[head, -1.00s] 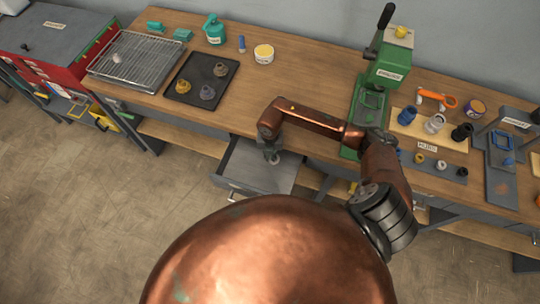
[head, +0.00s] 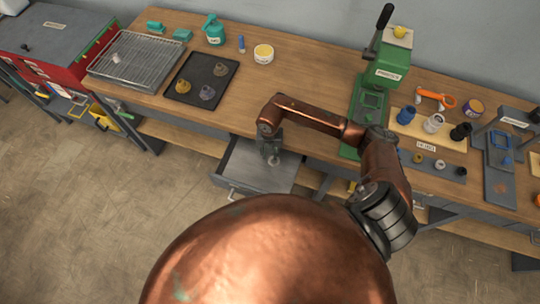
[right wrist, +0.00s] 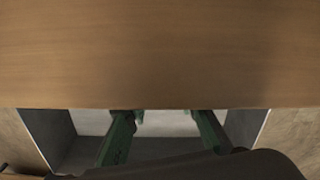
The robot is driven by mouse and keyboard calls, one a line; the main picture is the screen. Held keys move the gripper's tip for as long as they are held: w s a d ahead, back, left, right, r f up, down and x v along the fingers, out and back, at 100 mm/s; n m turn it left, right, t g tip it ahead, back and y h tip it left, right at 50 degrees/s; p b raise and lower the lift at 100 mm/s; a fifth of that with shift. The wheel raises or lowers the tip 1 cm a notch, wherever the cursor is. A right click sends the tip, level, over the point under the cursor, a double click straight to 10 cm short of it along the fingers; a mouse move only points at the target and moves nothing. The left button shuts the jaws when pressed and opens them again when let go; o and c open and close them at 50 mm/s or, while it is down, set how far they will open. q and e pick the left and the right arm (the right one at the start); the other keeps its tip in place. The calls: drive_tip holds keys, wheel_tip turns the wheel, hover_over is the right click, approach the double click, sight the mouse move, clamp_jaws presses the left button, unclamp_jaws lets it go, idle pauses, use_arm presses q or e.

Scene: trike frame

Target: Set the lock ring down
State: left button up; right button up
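A small light grey ring-like piece (head: 274,160), which looks like the lock ring, shows in the open drawer (head: 240,172) below the bench top in the head view. My right gripper (head: 272,153) is just above it, pointing down. In the right wrist view the two green fingers of my right gripper (right wrist: 165,130) stand well apart, with no part clearly held between them. The bench edge and my own wrist hide much of the drawer there. My left gripper is out of view.
The wooden bench top (head: 310,95) overhangs close to my right gripper. A dark tray (head: 202,80) with several fittings and a wire rack (head: 135,62) stand to the left. A green press (head: 385,75) and a board with rings (head: 430,128) stand to the right.

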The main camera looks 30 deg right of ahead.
sight(270, 160)
wheel_tip(270, 160, up, 11)
idle(0.3)
drive_tip(key=shift+a+f, duration=0.1)
